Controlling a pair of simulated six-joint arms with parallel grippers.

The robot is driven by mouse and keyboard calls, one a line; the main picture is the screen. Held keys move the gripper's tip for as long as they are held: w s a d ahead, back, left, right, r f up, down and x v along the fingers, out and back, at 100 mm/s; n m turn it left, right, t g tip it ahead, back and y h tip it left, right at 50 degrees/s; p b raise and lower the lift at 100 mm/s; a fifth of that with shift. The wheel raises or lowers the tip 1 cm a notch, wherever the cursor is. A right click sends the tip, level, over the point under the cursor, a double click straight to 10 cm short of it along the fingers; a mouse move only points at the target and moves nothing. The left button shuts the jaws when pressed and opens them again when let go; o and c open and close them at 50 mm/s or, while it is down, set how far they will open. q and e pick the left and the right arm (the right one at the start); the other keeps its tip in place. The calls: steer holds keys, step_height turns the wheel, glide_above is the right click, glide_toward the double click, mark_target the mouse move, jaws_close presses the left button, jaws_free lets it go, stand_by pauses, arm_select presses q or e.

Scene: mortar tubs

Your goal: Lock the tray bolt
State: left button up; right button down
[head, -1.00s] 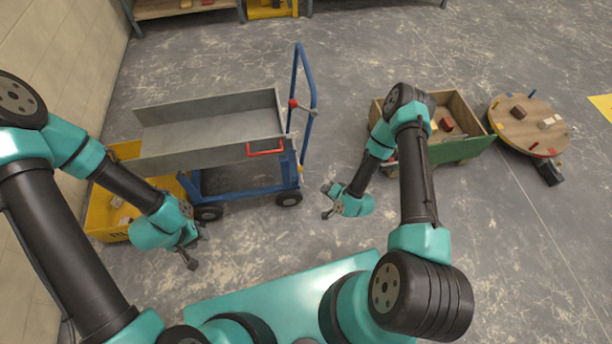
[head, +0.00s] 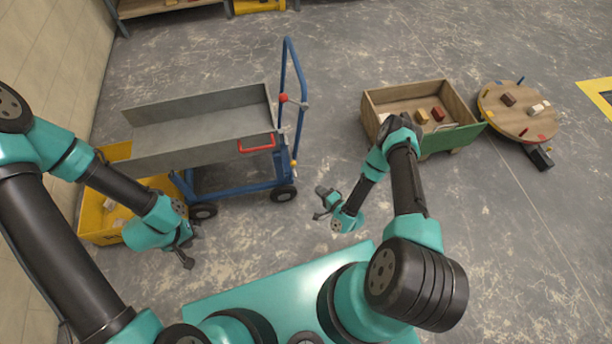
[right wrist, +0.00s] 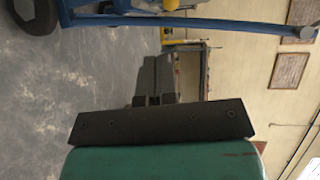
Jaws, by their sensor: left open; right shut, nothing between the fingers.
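The grey metal tray (head: 200,130) sits on a blue wheeled cart (head: 235,187), with a red handle (head: 256,143) on its near side. A red knob (head: 283,97) and a small metal piece beside it show at the cart's upright blue frame. A small yellow knob (head: 293,163) is lower on the frame. I cannot tell which part is the bolt. My right gripper (head: 321,203) is shut and empty, right of the cart and apart from it; its fingers show in the right wrist view (right wrist: 153,100). My left gripper (head: 190,260) is open and empty, in front of the cart's left side.
A yellow tub (head: 100,216) stands below the tray's left end by the wall. A wooden box (head: 385,98) with a green front and several blocks stands right, near a round wooden table (head: 520,122).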

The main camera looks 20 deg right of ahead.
steer(key=r+x, duration=0.1)
steer(key=x, duration=1.2)
steer(key=shift+w, duration=0.35)
